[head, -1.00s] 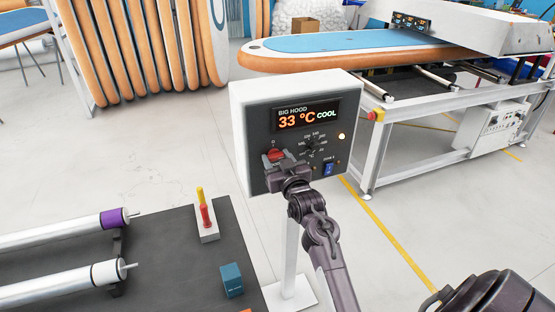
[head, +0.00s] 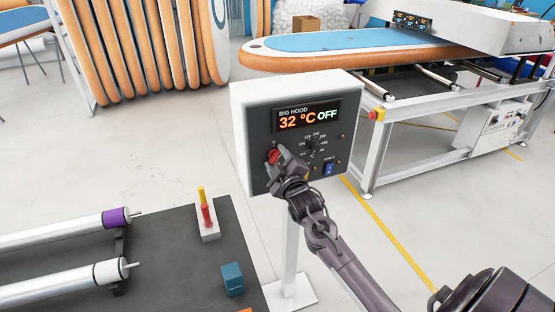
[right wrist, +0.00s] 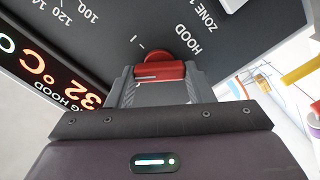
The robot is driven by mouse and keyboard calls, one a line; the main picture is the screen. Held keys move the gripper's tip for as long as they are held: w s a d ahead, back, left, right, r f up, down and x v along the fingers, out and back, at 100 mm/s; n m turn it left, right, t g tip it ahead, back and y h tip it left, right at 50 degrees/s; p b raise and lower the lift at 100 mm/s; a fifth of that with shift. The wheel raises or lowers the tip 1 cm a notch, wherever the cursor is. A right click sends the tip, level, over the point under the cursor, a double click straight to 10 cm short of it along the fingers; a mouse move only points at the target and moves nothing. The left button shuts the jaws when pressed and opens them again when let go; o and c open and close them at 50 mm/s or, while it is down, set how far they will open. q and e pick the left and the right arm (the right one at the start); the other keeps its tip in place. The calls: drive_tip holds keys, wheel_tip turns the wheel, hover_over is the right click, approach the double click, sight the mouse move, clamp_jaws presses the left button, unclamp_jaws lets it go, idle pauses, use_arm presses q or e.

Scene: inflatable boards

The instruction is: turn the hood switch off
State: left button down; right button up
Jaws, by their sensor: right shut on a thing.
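The BIG HOOD control box (head: 295,135) stands on a white post in the middle of the head view. Its display (head: 306,116) reads 32 °C and OFF. The red hood switch (head: 273,156) is at the left of the dark panel, below the display. My right gripper (head: 277,160) is on the switch, and in the right wrist view its two fingers sit on either side of the red handle (right wrist: 158,72), shut on it. A blue rocker switch (head: 329,169) is at the panel's lower right. My left gripper is not in view.
A dark table (head: 175,262) at lower left holds white rollers (head: 60,284), a stand with a red and yellow piece (head: 207,222) and a blue box (head: 232,280). A machine with an inflatable board (head: 350,43) stands behind.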

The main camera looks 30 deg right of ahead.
drive_tip(key=n, duration=0.3)
drive_tip(key=shift+n, duration=0.3)
drive_tip(key=shift+f+n+p, duration=0.15)
drive_tip(key=shift+n+p, duration=0.15)
drive_tip(key=shift+n, duration=1.6)
drive_tip(key=o, duration=1)
drive_tip(key=shift+c, duration=0.2)
drive_tip(key=shift+s+a+f, duration=0.1)
drive_tip(key=shift+s+a, duration=0.1)
drive_tip(key=shift+s, duration=0.35)
drive_tip(key=b+v, duration=0.2)
drive_tip(key=v, duration=0.4)
drive_tip(key=shift+s, duration=0.35)
